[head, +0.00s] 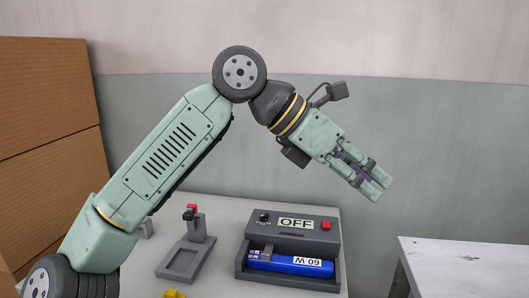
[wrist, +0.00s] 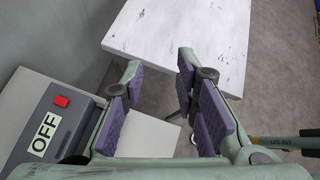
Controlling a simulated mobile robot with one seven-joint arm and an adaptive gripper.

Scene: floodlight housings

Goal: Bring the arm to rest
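My arm is raised and bent in the head view, above the grey table. My gripper (head: 380,189) points down and to the right in the air, clear of the table and its devices. The wrist view shows my gripper (wrist: 159,68) with a clear gap between the purple-padded fingers. It is open and holds nothing.
A grey device (head: 325,251) with an OFF display and a red button holds a blue part marked "W 09". A grey fixture (head: 185,262) with a red-tipped post stands left of it. A white table (head: 465,262) is at right, brown panels (head: 45,110) at left.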

